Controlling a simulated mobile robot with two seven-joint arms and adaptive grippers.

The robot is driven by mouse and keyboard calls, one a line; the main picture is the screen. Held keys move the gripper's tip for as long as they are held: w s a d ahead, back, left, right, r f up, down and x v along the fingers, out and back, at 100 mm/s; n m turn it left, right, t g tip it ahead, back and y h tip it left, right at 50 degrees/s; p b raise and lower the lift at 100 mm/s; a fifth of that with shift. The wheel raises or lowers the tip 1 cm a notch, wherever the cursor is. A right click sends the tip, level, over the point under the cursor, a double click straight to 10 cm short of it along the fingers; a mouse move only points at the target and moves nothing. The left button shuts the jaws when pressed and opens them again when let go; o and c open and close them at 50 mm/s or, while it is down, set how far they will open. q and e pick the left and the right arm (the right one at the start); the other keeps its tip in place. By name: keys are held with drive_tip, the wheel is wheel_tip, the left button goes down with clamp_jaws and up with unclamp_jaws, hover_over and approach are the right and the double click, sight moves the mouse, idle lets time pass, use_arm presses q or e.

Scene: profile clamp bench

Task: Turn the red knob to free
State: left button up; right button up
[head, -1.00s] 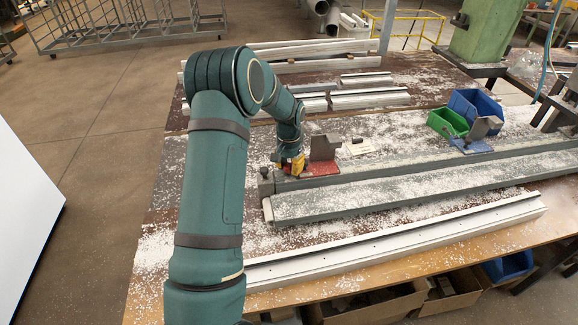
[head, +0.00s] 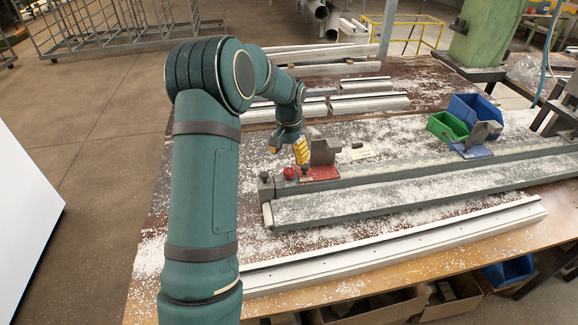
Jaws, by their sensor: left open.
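The red knob (head: 289,172) sits at the left end of the red clamp (head: 320,174), which has a grey upright jaw block and is mounted on the grey rail (head: 400,167). My left gripper (head: 287,152), with yellow fingertips, is just above and behind the knob, apart from it. Its fingers are spread and nothing shows between them. The knob is in plain view; any marking of its position is too small to read. My right gripper is not in view.
A blue clamp (head: 472,150) stands farther right on the rail. Behind it are a green bin (head: 447,125) and a blue bin (head: 475,107). White shavings cover much of the bench. A long pale profile (head: 400,240) lies along the front, and several profiles lie at the back.

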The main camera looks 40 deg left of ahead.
sight(289, 170)
use_arm(q)
wheel_tip(289, 170, up, 5)
drive_tip(key=shift+r, duration=0.1)
idle(0.7)
